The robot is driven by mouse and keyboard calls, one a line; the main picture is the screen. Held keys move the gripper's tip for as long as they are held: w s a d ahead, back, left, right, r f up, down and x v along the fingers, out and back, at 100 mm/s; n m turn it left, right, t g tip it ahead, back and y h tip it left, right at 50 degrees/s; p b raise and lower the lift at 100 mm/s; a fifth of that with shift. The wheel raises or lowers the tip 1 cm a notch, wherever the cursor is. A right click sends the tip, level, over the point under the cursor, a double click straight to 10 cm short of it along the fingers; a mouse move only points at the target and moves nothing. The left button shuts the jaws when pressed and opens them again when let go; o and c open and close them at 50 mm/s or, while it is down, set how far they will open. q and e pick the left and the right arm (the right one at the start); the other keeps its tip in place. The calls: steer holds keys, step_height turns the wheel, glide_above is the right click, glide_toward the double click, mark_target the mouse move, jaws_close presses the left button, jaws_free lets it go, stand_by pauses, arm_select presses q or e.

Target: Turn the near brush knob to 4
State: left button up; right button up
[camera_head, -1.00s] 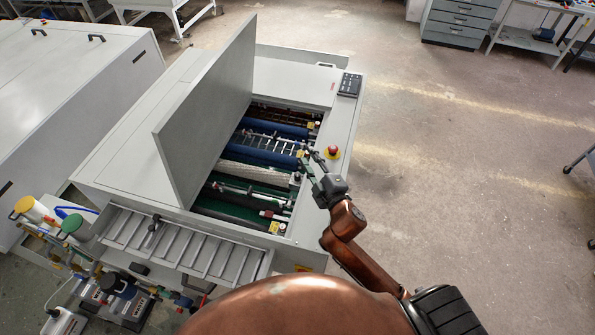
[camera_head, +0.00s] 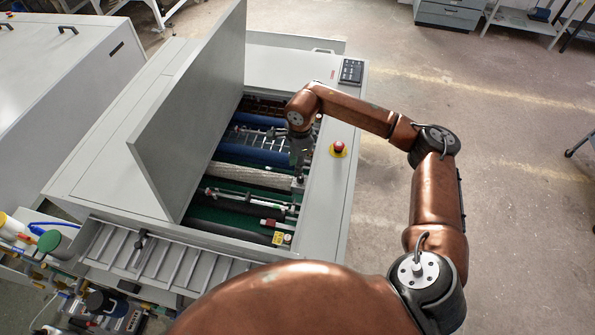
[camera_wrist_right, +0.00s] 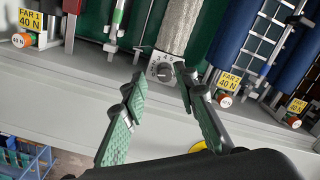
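The brush knob (camera_wrist_right: 163,70) is a small round grey dial with numbers around it, at the end of a silver textured brush roller (camera_wrist_right: 183,25) in the right wrist view. The exact number it points to is too small to read surely. My right gripper (camera_wrist_right: 163,91) is open, with one green-padded finger on each side of the knob in the picture; I cannot tell whether either touches it. In the head view, my right gripper (camera_head: 298,155) points down over the right side of the machine's opening and hides part of the rollers there. My left gripper is not in view.
A raised grey lid (camera_head: 190,110) stands left of the opening. A red stop button (camera_head: 339,148) on a yellow base and a black keypad (camera_head: 351,71) sit on the right rim. Yellow-labelled orange knobs (camera_wrist_right: 225,101) flank the dial. Floor right of the machine is clear.

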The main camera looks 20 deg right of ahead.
mark_target(300, 178)
steer(key=shift+w+d+h, duration=0.15)
steer(key=shift+d+h, duration=0.15)
steer(key=shift+d, duration=0.55)
steer(key=shift+d+f, duration=0.15)
steer(key=shift+f, duration=0.1)
step_height(300, 178, down, 6)
steer(key=shift+p, duration=1.1)
steer(key=shift+f, duration=0.45)
jaws_close()
